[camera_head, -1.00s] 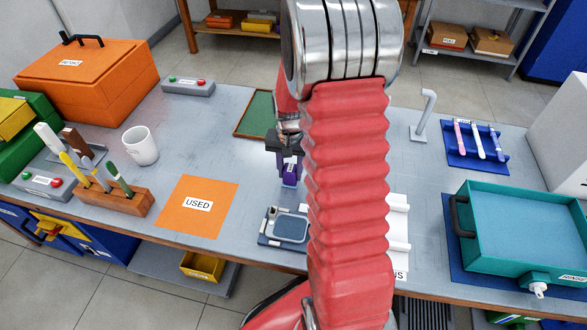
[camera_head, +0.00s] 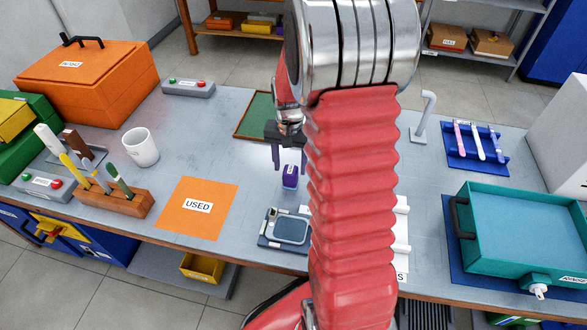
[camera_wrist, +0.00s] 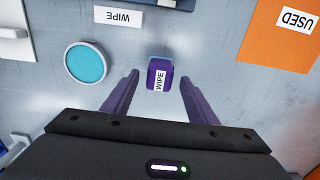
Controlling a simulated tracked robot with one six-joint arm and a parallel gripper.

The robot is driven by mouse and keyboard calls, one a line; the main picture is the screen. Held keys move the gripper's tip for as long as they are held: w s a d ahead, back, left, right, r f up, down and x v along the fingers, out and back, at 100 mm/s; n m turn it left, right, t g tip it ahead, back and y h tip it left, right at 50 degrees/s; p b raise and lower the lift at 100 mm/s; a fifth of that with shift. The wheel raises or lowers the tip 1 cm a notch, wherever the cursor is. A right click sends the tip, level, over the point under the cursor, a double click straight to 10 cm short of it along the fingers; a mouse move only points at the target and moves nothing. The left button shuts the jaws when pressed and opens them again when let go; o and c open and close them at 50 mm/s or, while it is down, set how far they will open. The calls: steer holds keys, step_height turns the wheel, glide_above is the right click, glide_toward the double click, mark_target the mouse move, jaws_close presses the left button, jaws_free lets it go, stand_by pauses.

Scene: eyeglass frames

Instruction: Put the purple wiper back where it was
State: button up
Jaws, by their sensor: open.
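The purple wiper (camera_head: 290,177) is a small upright block on the grey table, in front of the green mat and behind a dark blue tray. In the wrist view, the wiper (camera_wrist: 153,60) shows a white WIPE label on its side. My gripper (camera_head: 290,168) is open just above it. In the wrist view, my gripper's (camera_wrist: 160,78) two dark purple fingers lie on either side of the wiper, with gaps between them and it. A flat WIPE label (camera_wrist: 118,18) lies on the table in front of the wiper.
A round teal disc (camera_wrist: 86,63) sits beside the wiper. The dark blue tray (camera_head: 265,242) stands at the table's front edge. The orange USED sheet (camera_head: 180,205) lies to the left. A white mug (camera_head: 141,147) and tool block (camera_head: 130,203) stand further left. The green mat (camera_head: 258,112) is behind.

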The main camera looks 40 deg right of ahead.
mark_target(290, 170)
step_height(290, 170, up, 8)
steer(key=shift+r, duration=0.15)
stand_by(0.8)
steer(key=shift+s, duration=0.1)
